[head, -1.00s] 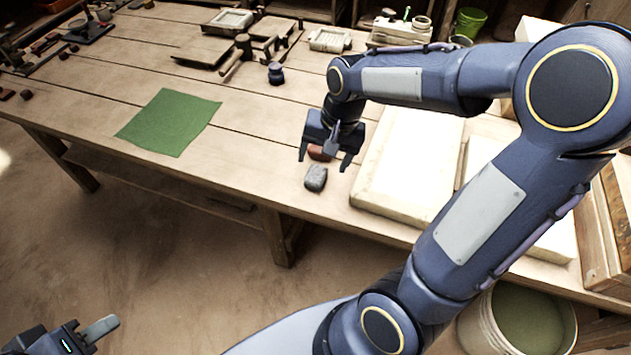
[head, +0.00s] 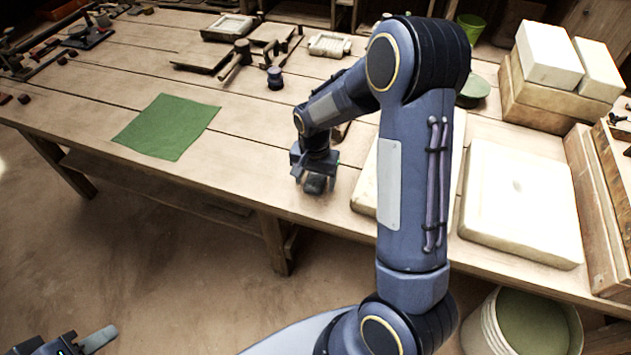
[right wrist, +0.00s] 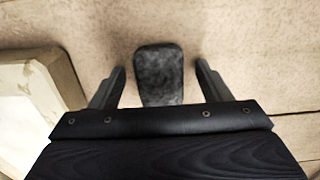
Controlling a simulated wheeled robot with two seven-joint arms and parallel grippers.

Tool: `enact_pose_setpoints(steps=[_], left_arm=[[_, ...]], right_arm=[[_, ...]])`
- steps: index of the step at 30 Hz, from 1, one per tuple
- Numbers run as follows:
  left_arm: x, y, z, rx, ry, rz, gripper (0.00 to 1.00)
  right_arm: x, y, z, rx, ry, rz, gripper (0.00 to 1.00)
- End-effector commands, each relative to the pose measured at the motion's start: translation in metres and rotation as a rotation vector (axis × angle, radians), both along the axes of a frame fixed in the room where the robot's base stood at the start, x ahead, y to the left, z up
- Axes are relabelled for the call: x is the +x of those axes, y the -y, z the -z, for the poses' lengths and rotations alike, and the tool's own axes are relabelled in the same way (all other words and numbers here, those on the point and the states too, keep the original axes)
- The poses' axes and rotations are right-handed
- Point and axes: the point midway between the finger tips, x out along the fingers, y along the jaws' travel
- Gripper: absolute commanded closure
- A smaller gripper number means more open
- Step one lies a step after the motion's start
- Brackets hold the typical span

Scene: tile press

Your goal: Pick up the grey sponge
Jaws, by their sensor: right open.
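The grey sponge (right wrist: 159,75) is a dark, mottled, rounded block lying on the bench in the right wrist view. It sits between the two fingers of my right gripper (right wrist: 160,85), which is open, with a gap on each side of the sponge. In the head view the sponge (head: 315,184) shows only partly, shaded beneath my right gripper (head: 315,182). My left gripper (head: 88,345) is at the bottom left corner, away from the bench and partly cut off by the frame, so its opening does not show clearly.
A pale slab (right wrist: 40,90) lies close to the left of the gripper in the wrist view. A larger white slab (head: 525,200) and a bucket (head: 520,325) are at the right. A green cloth (head: 168,126) lies left, with bare bench between it and my right gripper.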

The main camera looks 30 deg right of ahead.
Motion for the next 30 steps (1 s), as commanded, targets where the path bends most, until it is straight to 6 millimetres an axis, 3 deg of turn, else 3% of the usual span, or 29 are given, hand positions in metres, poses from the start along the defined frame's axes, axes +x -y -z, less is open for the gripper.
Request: enact_pose_setpoints(steps=[8, 18, 20, 30], left_arm=[[0.0000, 0.0000, 0.0002, 0.000, 0.000, 0.000, 0.64], [0.0000, 0.0000, 0.0002, 0.000, 0.000, 0.000, 0.64], [0.0000, 0.0000, 0.0002, 0.000, 0.000, 0.000, 0.64], [0.0000, 0.0000, -0.0009, 0.000, 0.000, 0.000, 0.64]], right_arm=[[0.0001, 0.0001, 0.0031, 0.000, 0.001, 0.000, 0.30], [0.0000, 0.0001, 0.0029, 0.000, 0.001, 0.001, 0.75], [0.0000, 0.0001, 0.0029, 0.000, 0.001, 0.001, 0.80], [0.0006, 0.0000, -0.0048, 0.000, 0.003, 0.000, 0.80]])
